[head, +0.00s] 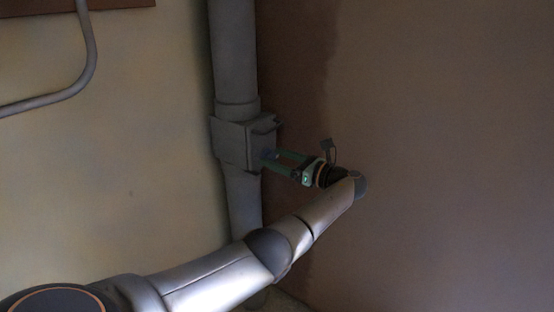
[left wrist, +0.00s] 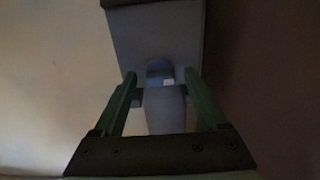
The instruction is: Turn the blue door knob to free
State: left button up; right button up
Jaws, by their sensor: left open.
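The blue door knob (head: 268,154) is small and dark in the head view, on the side of a grey box on a vertical pipe. In the left wrist view a rounded blue-grey knob (left wrist: 159,69) shows on the box face, with a small pale patch at its lower edge. My left gripper (head: 274,158) has its green fingers pointed at the box. In the left wrist view the open fingers (left wrist: 160,80) stand on either side of the knob, with gaps visible. I cannot tell whether either finger touches it. My right gripper is not in view.
The grey box (head: 232,143) sits on a thick vertical pipe (head: 233,50) near the wall corner. A thin bent pipe (head: 88,50) runs along the pale wall at upper left. The brown wall (head: 450,120) on the right is bare.

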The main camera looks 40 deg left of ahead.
pick_arm(q)
jog(key=shift+a, duration=0.1)
grip_shut()
dwell(0.6)
